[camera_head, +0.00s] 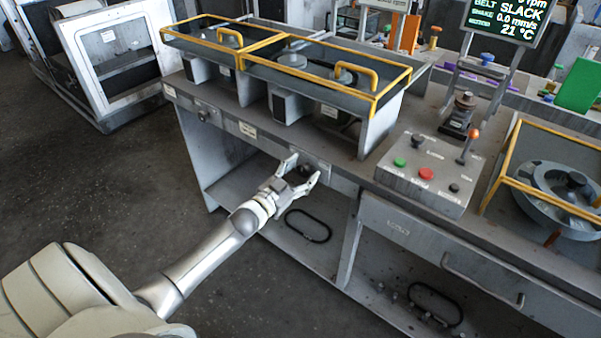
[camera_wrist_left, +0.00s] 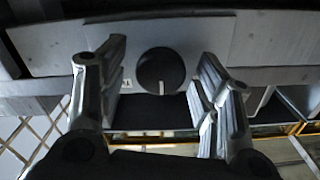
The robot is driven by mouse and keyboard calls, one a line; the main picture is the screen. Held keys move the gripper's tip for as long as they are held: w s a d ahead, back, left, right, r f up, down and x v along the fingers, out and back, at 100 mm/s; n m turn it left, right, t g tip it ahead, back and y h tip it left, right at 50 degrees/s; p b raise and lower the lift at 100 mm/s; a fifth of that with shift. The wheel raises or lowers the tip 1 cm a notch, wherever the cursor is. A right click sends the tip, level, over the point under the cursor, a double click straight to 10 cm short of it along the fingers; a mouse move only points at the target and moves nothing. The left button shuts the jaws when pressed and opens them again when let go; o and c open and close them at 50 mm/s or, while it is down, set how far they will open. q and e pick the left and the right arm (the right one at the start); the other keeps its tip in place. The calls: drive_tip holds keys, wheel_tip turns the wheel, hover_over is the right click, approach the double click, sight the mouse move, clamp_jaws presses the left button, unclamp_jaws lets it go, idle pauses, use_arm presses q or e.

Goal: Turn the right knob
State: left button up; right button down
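The right knob (camera_wrist_left: 161,71) is a round black dial with a white pointer mark that points down in the left wrist view. It sits on the grey front panel of the bench. In the head view the knob (camera_head: 306,171) shows as a dark spot between my gripper's fingers. My left gripper (camera_head: 300,172) is open at the panel. In the left wrist view its fingers (camera_wrist_left: 162,62) stand on either side of the knob, with visible gaps. I cannot tell how deep they reach. A second, smaller-looking knob (camera_head: 203,114) is farther left on the panel. My right gripper is not in view.
The bench top carries a yellow-railed housing (camera_head: 285,67) above the panel. A grey control box (camera_head: 425,178) with coloured buttons stands to the right, by a round blower part (camera_head: 560,195). A drawer handle (camera_head: 484,282) juts out lower right. The open shelf and floor (camera_head: 95,180) leave room below and left.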

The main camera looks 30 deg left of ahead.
use_arm(q)
drive_tip(key=c, duration=0.9)
drive_tip(key=shift+m, duration=0.3)
drive_tip(key=m, duration=0.5)
drive_tip(key=shift+m, duration=0.3)
drive_tip(key=m+b, duration=0.1)
drive_tip(key=m, duration=0.4)
drive_tip(key=shift+f+m, duration=0.1)
drive_tip(key=shift+m, duration=0.2)
drive_tip(key=o, duration=1)
